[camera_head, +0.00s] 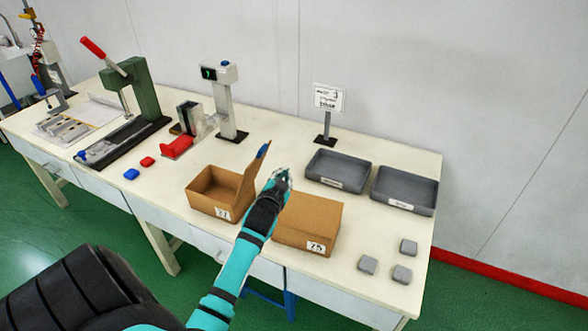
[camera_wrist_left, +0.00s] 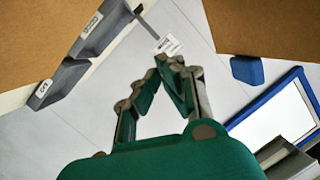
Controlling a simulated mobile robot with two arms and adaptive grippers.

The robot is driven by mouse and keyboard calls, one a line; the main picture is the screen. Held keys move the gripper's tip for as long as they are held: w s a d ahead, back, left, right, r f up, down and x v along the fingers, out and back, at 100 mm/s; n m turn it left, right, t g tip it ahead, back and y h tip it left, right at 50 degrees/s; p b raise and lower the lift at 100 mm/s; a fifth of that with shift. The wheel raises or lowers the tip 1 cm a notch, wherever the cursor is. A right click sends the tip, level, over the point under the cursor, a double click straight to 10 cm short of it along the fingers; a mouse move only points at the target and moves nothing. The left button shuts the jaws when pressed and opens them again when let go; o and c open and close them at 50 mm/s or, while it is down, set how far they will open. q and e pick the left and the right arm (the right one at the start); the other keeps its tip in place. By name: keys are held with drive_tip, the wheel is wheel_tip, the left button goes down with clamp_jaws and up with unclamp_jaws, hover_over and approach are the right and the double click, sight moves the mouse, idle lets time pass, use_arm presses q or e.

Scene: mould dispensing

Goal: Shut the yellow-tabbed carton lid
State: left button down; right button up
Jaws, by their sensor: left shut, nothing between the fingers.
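The carton marked 25 (camera_head: 303,226) stands at the table's front with its top looking covered; no yellow tab shows in either view. To its left stands the open carton marked 27 (camera_head: 207,204), its lid (camera_head: 249,180) raised, with a blue tab (camera_head: 263,149) at the tip. That blue tab also shows in the left wrist view (camera_wrist_left: 247,70). My left gripper (camera_head: 281,176) is shut and empty, over the back left of carton 25 and right of the raised lid. In the left wrist view its fingertips (camera_wrist_left: 171,62) are together. My right gripper is out of view.
Two grey trays (camera_head: 337,184) (camera_head: 433,210) stand behind and right of carton 25, near a sign (camera_head: 328,98). Several grey blocks (camera_head: 368,265) lie at the front right. A green press (camera_head: 146,92) and red and blue pieces (camera_head: 131,174) are at left.

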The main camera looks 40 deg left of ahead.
use_arm(q)
drive_tip(key=a+f+n+b, duration=0.1)
drive_tip(key=f, duration=0.1)
drive_tip(key=s+a+f+n+h+b, duration=0.1)
drive_tip(key=f, duration=0.2)
drive_tip(key=a+f+n+b, duration=0.1)
drive_tip(key=a+f, duration=0.1)
drive_tip(key=f, duration=0.1)
drive_tip(key=shift+s+n+h, duration=0.2)
drive_tip(key=shift+n+h, duration=0.1)
drive_tip(key=shift+a+f+b, duration=0.15)
drive_tip(key=shift+f+b, duration=0.15)
drive_tip(key=shift+f, duration=0.4)
drive_tip(key=shift+a+f, duration=0.1)
drive_tip(key=shift+f, duration=0.3)
drive_tip(key=shift+s, duration=0.1)
